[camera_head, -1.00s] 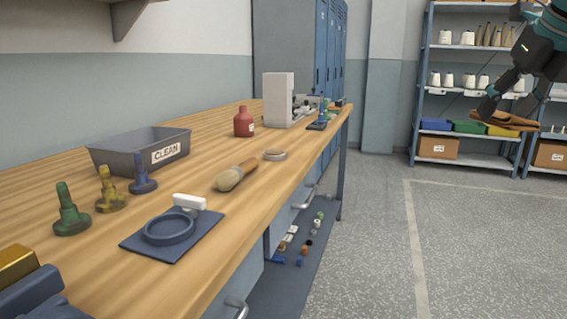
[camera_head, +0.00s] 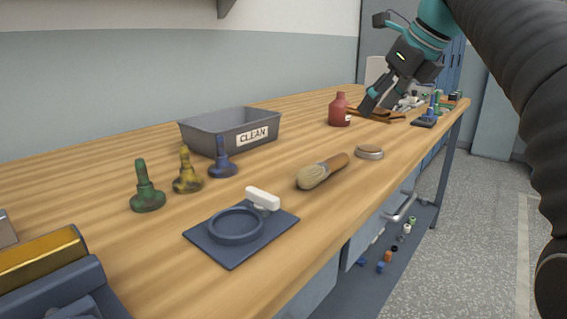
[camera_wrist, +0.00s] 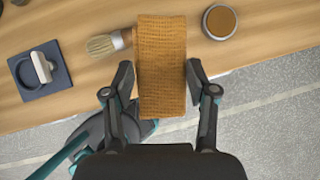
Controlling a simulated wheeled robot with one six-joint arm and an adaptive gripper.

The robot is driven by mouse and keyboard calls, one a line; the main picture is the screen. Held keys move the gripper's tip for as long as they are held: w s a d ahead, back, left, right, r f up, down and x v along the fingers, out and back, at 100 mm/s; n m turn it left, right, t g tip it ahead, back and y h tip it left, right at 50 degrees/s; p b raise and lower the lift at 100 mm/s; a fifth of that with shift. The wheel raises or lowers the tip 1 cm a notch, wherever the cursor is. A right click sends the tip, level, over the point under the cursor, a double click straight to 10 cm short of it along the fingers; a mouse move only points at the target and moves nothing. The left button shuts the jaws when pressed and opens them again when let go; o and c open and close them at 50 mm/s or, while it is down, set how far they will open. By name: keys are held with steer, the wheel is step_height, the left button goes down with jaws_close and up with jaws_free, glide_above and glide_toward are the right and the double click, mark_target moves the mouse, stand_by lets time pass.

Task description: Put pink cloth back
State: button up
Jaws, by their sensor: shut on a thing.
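My gripper (camera_head: 378,103) is shut on a folded orange-brown cloth (camera_head: 382,115). In the wrist view the cloth (camera_wrist: 162,50) is a ribbed, woven strip between the two fingers of my gripper (camera_wrist: 160,78). I see no cloth of a clear pink colour. In the head view the held cloth is over the far part of the wooden bench, just right of the red bottle (camera_head: 339,110). Whether it touches the bench top I cannot tell. A grey tray labelled CLEAN (camera_head: 205,138) stands on the bench to the left.
A brush (camera_head: 322,171), a round tin (camera_head: 369,152), a blue mat (camera_head: 229,257) with a ring and white-handled piece, and green, yellow and blue spindle-like pieces stand on the bench (camera_head: 80,200). Small items lie on the lower shelf. Bare wood shows around the brush.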

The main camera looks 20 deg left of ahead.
steer(key=s+a+f+n+g+y, duration=0.1)
steer(key=a+f+n+g, duration=0.15)
steer(key=a, duration=0.65)
glide_above(277, 162)
steer(key=d, duration=0.2)
steer(key=shift+t, duration=0.45)
steer(key=f, duration=0.6)
steer(key=shift+s+f, duration=0.15)
steer(key=shift+s, duration=0.15)
steer(key=shift+f+b, duration=0.9)
steer(key=shift+f, duration=1.1)
steer(key=shift+f, duration=0.1)
steer(key=o, duration=1)
steer(key=shift+r, duration=0.25)
steer(key=p+v, duration=0.1)
steer(key=v, duration=1)
steer(key=shift+s+d+r+p, duration=0.15)
steer(key=shift+d+r+p, duration=0.1)
steer(key=shift+p, duration=0.15)
